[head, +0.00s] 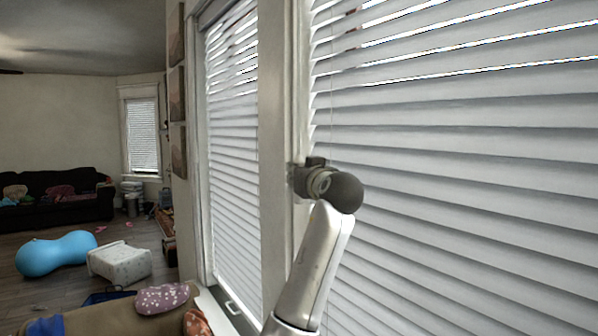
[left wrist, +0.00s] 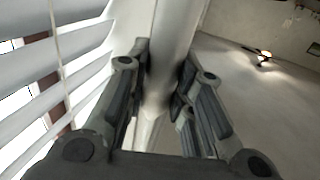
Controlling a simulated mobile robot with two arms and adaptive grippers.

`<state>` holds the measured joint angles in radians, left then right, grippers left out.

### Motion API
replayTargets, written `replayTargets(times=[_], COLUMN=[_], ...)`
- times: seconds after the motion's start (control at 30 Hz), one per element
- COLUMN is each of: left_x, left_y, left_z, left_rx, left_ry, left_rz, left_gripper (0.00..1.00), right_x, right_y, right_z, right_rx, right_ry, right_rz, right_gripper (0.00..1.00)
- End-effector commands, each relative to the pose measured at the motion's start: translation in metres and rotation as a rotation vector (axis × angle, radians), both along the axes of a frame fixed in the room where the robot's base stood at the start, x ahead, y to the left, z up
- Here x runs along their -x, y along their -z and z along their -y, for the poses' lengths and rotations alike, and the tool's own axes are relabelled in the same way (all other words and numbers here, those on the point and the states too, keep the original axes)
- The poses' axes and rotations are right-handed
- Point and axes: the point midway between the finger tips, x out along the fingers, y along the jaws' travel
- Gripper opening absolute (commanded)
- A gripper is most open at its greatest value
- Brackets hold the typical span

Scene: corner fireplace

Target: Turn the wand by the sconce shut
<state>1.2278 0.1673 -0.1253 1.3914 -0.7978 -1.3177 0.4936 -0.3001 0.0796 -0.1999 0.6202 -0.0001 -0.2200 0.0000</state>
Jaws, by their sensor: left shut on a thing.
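My left gripper (head: 303,178) is at the window trim beside the large right blind (head: 460,170), with its fingertips mostly hidden in the head view. In the left wrist view its fingers (left wrist: 165,75) stand on both sides of a pale upright shape, and the jaws are shut on the wand. The blind's slats are tilted, with bright gaps near the top and overlapping slats lower down. My right gripper is out of view.
A second blind (head: 235,150) hangs left of the trim post (head: 274,150). A sofa (head: 55,197), a blue peanut ball (head: 55,252) and a white ottoman (head: 120,260) are far left. A patterned cushion (head: 163,298) lies near the lower left.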

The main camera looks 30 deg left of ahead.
Motion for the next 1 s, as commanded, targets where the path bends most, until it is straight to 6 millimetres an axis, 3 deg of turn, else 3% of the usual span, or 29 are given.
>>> replayTargets(times=[0.4,1.0], left_x=[-0.0011,-0.0007], left_y=[0.0002,0.0012], left_z=[0.0007,-0.0001], left_rx=[0.000,0.002], left_ry=[-0.209,-0.245], left_rz=[-0.004,-0.003], left_gripper=[0.00,0.00], right_x=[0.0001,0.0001], right_y=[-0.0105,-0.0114], right_z=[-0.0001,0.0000], right_rx=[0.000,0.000], right_ry=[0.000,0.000], right_rz=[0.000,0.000], right_gripper=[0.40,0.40])
